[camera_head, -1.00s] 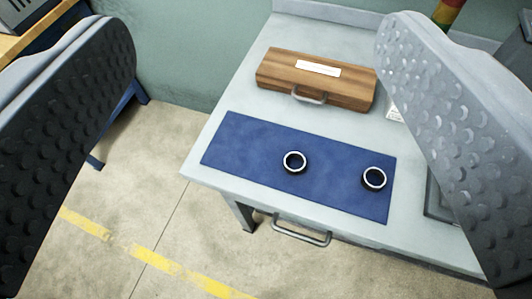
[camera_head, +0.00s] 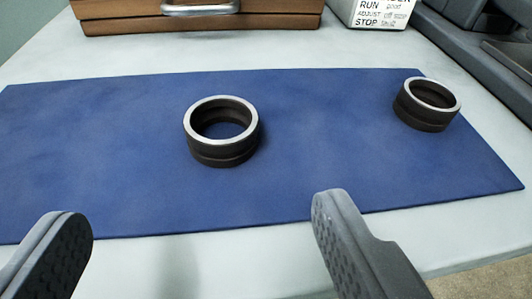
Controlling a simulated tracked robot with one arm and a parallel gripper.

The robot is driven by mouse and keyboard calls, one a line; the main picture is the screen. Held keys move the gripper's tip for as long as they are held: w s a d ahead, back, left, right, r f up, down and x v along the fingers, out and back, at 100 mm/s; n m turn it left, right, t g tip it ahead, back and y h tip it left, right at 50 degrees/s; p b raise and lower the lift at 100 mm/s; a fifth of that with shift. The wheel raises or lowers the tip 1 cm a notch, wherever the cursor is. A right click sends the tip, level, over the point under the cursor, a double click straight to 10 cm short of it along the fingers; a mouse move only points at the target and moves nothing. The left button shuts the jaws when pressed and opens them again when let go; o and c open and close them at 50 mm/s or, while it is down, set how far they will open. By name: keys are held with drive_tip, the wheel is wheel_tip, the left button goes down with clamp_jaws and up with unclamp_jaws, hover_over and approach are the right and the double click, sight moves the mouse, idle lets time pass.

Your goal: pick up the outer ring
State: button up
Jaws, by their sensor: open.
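Two dark rings with bright metal top rims lie flat on a blue mat (camera_head: 120,150). One ring (camera_head: 222,153) is near the middle of the mat. The other ring (camera_head: 425,118) is near the mat's right end. The pictures do not clearly show which of them is the outer ring. My gripper (camera_head: 205,225) is open and empty, with its two fingers wide apart at the lower part of the view. The middle ring lies beyond the fingertips, between their lines. Neither finger touches a ring.
A wooden case (camera_head: 200,18) with a metal handle stands behind the mat. A white box with printed text (camera_head: 382,12) is to its right. Grey equipment (camera_head: 480,50) stands at the upper right. The pale table top (camera_head: 230,260) is bare in front of the mat.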

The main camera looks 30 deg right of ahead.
drive_tip(key=b, duration=0.1)
approach(222, 109)
drive_tip(key=x, duration=0.2)
drive_tip(key=shift+w+a, duration=0.15)
drive_tip(key=shift+w, duration=0.3)
drive_tip(key=shift+w+d+f, duration=0.25)
drive_tip(key=shift+w+d, duration=0.05)
drive_tip(key=shift+w, duration=0.05)
drive_tip(key=b+x, duration=0.1)
drive_tip(key=x, duration=0.3)
drive_tip(key=shift+d+f+b, duration=0.1)
drive_tip(key=shift+d+b, duration=0.05)
drive_tip(key=shift+b, duration=0.15)
drive_tip(key=c, duration=1.1)
